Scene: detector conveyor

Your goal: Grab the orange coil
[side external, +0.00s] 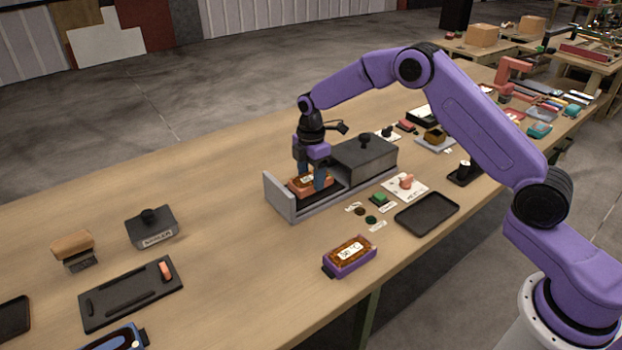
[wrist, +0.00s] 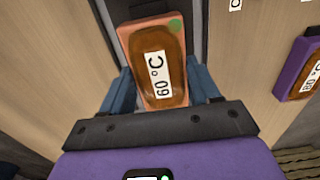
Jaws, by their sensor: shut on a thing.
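The orange coil (wrist: 150,40) is an orange-framed block with a brown oval winding, a "60 °C" label and a green dot on one corner. In the side view the orange coil (side external: 299,189) sits in the open end of the grey conveyor (side external: 285,208). My gripper (side external: 311,180) reaches straight down over it, with its blue fingers on either side. In the wrist view my gripper (wrist: 165,88) is shut on the coil, one finger at each long side. Whether the coil touches the conveyor floor cannot be told.
A dark grey cover with a knob (side external: 365,158) stands on the conveyor beside my gripper. A purple-framed coil (side external: 349,257) lies nearer the table's front edge. An empty black tray (side external: 427,213) lies to the right.

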